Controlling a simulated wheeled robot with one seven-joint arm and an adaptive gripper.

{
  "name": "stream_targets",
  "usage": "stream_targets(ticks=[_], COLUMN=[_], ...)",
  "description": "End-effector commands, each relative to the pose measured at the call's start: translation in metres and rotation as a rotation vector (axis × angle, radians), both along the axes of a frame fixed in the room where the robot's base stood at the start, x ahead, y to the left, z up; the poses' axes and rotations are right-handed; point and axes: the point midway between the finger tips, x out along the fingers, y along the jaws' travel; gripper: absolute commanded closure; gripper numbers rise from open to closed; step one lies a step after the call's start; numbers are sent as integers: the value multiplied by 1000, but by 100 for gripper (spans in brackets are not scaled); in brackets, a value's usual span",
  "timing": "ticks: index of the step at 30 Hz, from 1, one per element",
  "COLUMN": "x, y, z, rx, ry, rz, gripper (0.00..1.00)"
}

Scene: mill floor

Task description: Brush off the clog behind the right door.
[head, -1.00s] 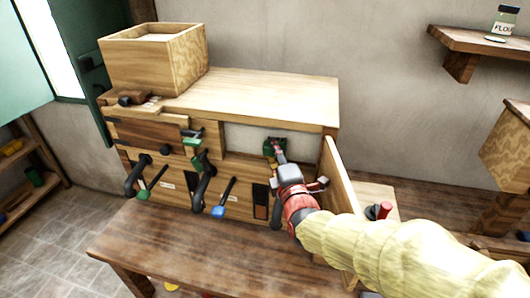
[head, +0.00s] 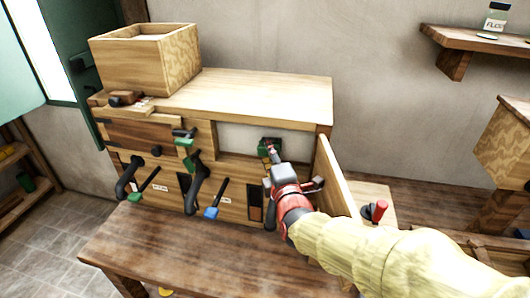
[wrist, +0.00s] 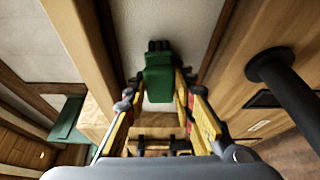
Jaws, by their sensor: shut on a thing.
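My gripper (head: 272,158) is shut on a green brush (head: 269,146) in front of the cabinet's right opening. In the wrist view the green brush (wrist: 160,78) sits between the yellow fingers of my gripper (wrist: 160,92), its dark end pointing away from me. The right door (head: 337,175) stands swung open to the right of my gripper. Behind it is a recess with a pale back (head: 236,139). I cannot make out a clog; the brush and my gripper cover part of the recess.
The left door (head: 146,133) is shut. Black curved handles (head: 196,187) and a blue-ended lever (head: 216,200) stick out of the cabinet front. An open wooden box (head: 146,62) stands on top. A wooden table (head: 170,250) lies in front, mostly clear.

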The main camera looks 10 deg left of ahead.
Motion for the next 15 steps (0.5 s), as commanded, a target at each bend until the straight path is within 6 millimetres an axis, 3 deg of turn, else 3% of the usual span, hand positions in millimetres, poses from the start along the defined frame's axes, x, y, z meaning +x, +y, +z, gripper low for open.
stream_targets(ticks=[1,5,15], x=[1,1,1], y=[-7,-3,26], z=[-5,-5,-3], rx=[2,2,2], ry=[9,10,8], rz=[-15,-14,-9], gripper=[100,100,100])
